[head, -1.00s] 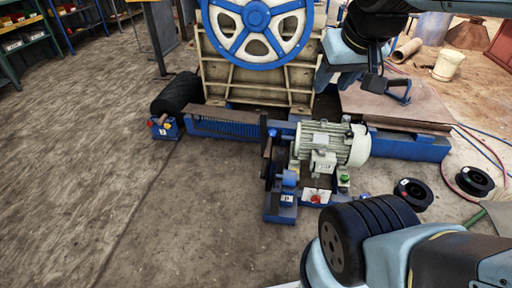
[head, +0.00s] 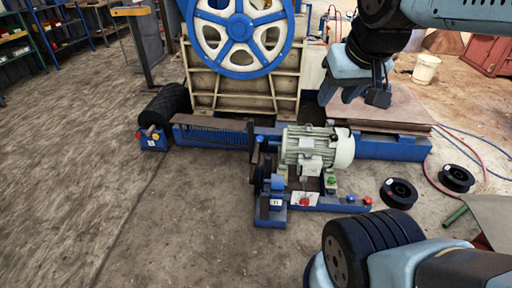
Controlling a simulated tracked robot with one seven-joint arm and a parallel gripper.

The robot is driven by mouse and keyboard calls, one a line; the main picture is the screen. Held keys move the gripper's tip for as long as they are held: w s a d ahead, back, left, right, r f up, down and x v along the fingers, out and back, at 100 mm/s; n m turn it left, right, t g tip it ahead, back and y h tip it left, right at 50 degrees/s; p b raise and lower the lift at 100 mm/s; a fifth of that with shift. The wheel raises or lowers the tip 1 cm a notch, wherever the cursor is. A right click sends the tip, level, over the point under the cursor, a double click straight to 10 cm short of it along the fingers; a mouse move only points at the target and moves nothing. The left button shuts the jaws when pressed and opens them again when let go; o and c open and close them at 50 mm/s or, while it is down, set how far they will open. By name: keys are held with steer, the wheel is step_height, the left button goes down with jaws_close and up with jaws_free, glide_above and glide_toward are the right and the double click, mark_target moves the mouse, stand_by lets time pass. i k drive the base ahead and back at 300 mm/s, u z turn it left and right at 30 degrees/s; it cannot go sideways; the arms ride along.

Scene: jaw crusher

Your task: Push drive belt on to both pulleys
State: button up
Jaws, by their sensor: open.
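A small dark pulley (head: 258,168) is at the motor's left end, partly hidden by blue brackets. I cannot make out a drive belt on either wheel. My gripper (head: 364,97) is open at upper right, pointing down, to the right of the big wheel and apart from it. No held object shows in it.
A black roller (head: 168,105) lies left of the crusher. Two black reels (head: 398,193) and loose hoses lie on the floor at right. A brown plate (head: 385,108) lies behind my gripper. Shelves (head: 65,30) stand at far left. The left floor is clear.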

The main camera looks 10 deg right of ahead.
mark_target(255, 158)
steer(key=i, duration=0.85)
steer(key=u, duration=0.05)
